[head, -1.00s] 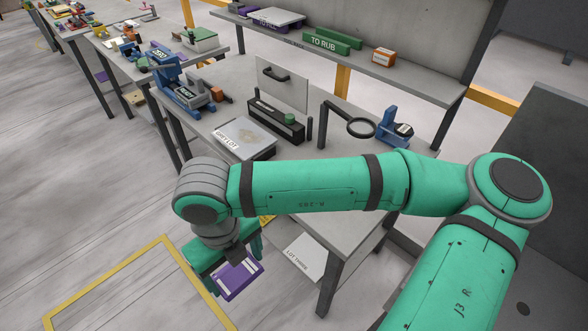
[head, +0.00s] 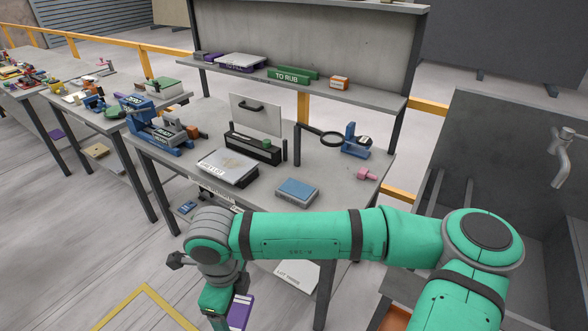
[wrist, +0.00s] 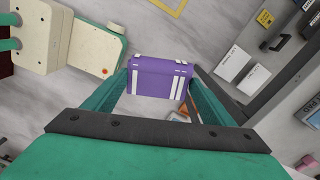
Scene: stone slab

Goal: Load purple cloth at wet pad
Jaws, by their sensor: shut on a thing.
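A purple folded cloth (head: 240,312) with white stripes sits at the lower edge of the head view, beside my gripper (head: 222,300). In the wrist view the purple cloth (wrist: 157,80) lies between the two fingers of my gripper (wrist: 158,84), which is shut on it. The cloth is held in front of the bench, below its top.
The grey bench (head: 330,190) also bears a flat labelled box (head: 227,168), a black caddy with a panel (head: 253,146), a ring stand (head: 331,139), a blue stand (head: 355,142) and a pink item (head: 367,174). A shelf (head: 370,96) runs behind. A sink (head: 520,200) is at right.

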